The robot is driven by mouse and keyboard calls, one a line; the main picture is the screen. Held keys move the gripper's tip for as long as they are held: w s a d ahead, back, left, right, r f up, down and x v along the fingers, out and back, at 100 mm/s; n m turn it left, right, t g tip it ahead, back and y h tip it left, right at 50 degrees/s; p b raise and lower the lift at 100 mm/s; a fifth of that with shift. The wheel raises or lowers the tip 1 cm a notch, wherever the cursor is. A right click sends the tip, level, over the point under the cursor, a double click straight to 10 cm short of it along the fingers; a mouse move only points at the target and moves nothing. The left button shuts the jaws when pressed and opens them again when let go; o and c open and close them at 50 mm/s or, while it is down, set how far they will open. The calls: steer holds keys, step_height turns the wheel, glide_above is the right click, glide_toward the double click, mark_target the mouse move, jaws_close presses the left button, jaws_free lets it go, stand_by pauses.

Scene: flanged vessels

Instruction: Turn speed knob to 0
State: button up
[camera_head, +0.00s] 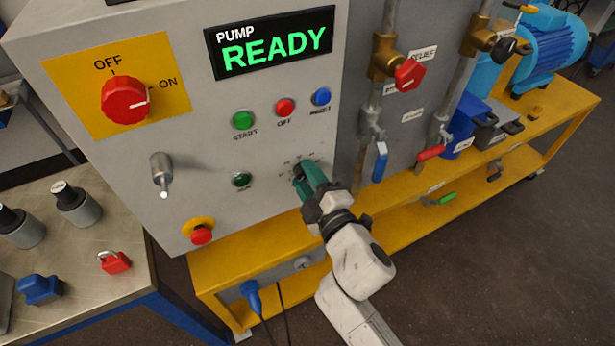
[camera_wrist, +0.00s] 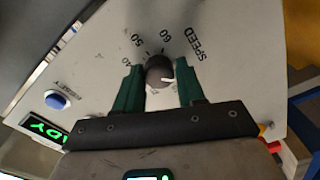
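The speed knob (camera_wrist: 158,70) is a small round dark knob with a white pointer mark, on the grey pump panel.
The panel display (camera_head: 270,42) reads PUMP READY. A red OFF/ON rotary switch (camera_head: 125,100), green START button (camera_head: 243,120), red OFF button (camera_head: 285,107) and blue button (camera_head: 321,96) are on the panel. A metal toggle (camera_head: 161,172) sticks out. Pipes with a red relief valve (camera_head: 409,74) stand right.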

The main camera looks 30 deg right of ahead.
steer(key=o, duration=0.4)
steer(key=shift+c, duration=0.2)
steer(key=shift+s, duration=0.1)
steer(key=s+b, duration=0.2)
steer(key=s, duration=0.8)
steer(key=shift+s, duration=0.3)
steer(key=shift+d, duration=0.1)
